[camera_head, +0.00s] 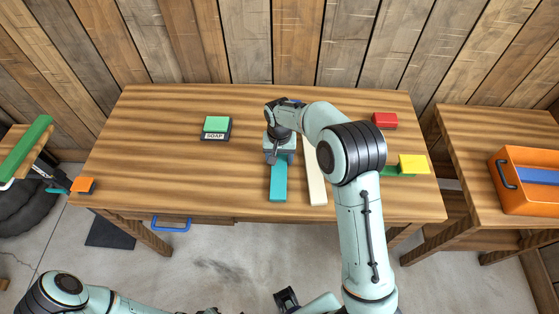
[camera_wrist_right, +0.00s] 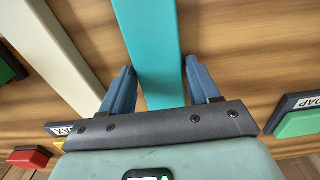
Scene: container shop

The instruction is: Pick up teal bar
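The teal bar (camera_head: 278,183) lies lengthwise on the wooden table, its near end toward me. In the right wrist view the teal bar (camera_wrist_right: 150,45) runs between the fingers of my right gripper (camera_wrist_right: 160,66). The fingers are open, one on each side of the bar, with small gaps showing. In the head view the right gripper (camera_head: 279,156) is above the far part of the bar and hides it. My left arm shows at the lower left; its gripper cannot be made out clearly at the bottom edge.
A cream bar (camera_head: 316,185) lies close to the right of the teal bar. A soap box (camera_head: 216,128) stands left. A red block (camera_head: 384,121), a yellow block (camera_head: 413,164) and a green piece (camera_head: 398,171) are right. An orange crate (camera_head: 540,201) is on the side table.

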